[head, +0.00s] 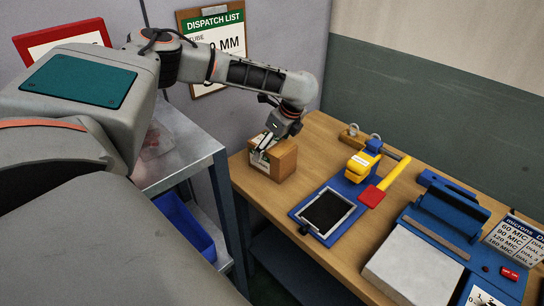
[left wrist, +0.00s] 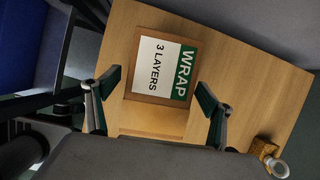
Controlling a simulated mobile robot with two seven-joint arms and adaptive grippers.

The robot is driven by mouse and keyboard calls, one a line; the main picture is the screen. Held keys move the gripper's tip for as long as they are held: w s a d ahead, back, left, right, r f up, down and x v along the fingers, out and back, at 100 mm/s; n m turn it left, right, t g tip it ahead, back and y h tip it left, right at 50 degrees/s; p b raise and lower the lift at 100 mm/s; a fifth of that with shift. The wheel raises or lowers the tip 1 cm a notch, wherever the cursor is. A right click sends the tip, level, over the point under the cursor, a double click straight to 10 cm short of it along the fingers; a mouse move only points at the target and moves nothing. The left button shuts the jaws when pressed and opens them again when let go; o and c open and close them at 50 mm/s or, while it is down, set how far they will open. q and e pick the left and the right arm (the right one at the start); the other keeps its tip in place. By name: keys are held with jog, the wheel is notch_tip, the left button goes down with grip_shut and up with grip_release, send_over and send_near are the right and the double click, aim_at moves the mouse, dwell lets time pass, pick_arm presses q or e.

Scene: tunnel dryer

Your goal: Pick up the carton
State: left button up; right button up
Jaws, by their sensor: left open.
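The carton (head: 286,161) is a small brown box at the left end of the wooden table in the head view. In the left wrist view the carton (left wrist: 160,118) shows a white and green label reading "WRAP 3 LAYERS". My left gripper (head: 268,147) reaches down over the carton, and its fingers partly cover the label side. In the left wrist view the open fingers of the left gripper (left wrist: 159,80) stand apart, one to each side of the carton. Contact with it cannot be told. My right gripper is not in view.
Right of the carton on the wooden table (head: 256,184) are a blue stand with a dark panel (head: 327,212), a yellow-handled tool with a red end (head: 385,183), and a blue machine with a pale plate (head: 413,266). A grey shelf (head: 185,160) with a blue bin (head: 186,228) stands left.

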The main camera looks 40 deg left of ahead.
pick_arm(q)
jog(key=shift+f, duration=0.2)
dwell(0.5)
jog(key=c, duration=2)
jog(key=shift+o, duration=0.2)
jog(key=shift+w+r, duration=0.1)
jog(key=shift+r, duration=0.05)
